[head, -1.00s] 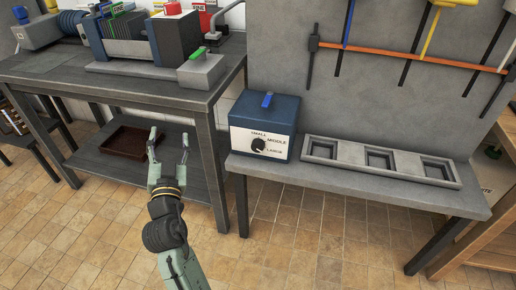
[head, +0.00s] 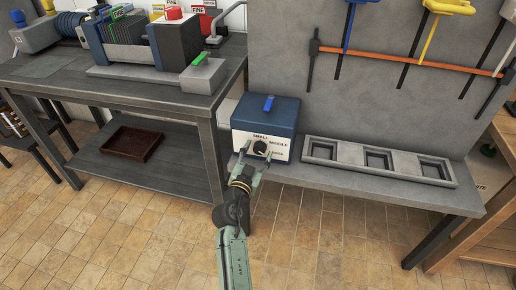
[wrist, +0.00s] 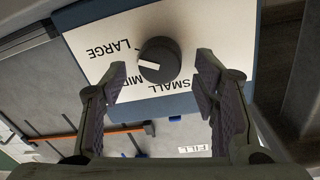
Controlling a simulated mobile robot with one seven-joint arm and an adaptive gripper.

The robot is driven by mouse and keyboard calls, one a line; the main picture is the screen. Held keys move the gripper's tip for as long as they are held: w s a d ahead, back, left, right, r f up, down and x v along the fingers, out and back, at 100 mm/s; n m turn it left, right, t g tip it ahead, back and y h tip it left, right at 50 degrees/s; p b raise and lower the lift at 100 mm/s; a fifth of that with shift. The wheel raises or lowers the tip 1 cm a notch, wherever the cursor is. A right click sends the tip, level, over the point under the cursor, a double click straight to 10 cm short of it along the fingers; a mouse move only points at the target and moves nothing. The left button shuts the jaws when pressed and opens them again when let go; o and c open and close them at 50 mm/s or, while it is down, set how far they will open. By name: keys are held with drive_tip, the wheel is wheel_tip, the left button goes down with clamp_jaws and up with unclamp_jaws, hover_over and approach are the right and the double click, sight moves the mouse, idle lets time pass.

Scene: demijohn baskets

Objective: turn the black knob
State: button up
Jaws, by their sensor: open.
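The black knob (head: 260,147) is on the white front panel of a blue box (head: 268,113), which stands on the grey bench. In the wrist view, the knob (wrist: 161,58) is round with a white mark pointing left, roughly between the words LARGE and MIDDLE. The word SMALL is also printed beside it. My gripper (head: 256,157) is in front of the panel. In the wrist view my gripper (wrist: 159,75) is open, with one finger on each side of the knob and visible gaps between.
A grey tray with three recesses (head: 342,167) lies on the bench to the right of the box. A darker workbench (head: 150,95) with machines stands at the left, with a brown tray (head: 134,139) on its lower shelf. Tools hang on the wall panel above.

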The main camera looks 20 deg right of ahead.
drive_tip(key=shift+w+d, duration=0.35)
drive_tip(key=shift+w, duration=0.2)
drive_tip(key=shift+c, duration=0.5)
drive_tip(key=c, duration=1.1)
